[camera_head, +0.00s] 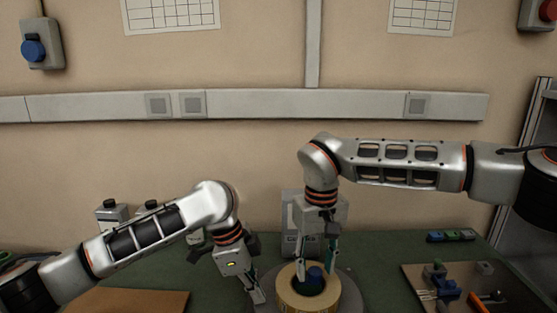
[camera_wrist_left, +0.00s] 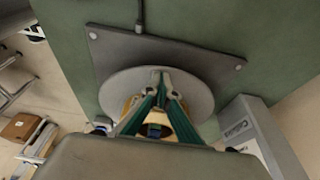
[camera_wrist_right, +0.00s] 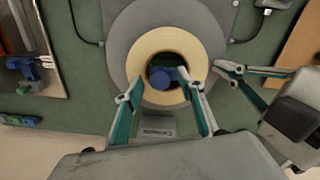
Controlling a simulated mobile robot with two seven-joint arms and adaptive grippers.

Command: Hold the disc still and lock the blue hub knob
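The grey disc (camera_wrist_right: 117,38) lies flat on its base, with a tan reel (camera_wrist_right: 136,55) on it. The blue hub knob (camera_wrist_right: 160,77) stands in the reel's dark centre; it also shows in the head view (camera_head: 315,274). My left gripper (camera_head: 258,297) is at the disc's left edge in the head view. Its fingertips (camera_wrist_left: 160,76) come together at the disc's rim and appear shut on it. My right gripper (camera_wrist_right: 160,90) points down over the reel, its fingers apart on either side of the knob. No contact with the knob can be made out.
A brown board (camera_head: 440,275) with blue parts and tools lies at the right. A strip of coloured blocks (camera_head: 451,236) sits behind it. A grey box (camera_head: 297,240) stands behind the reel. Another brown board (camera_head: 125,301) lies at the left.

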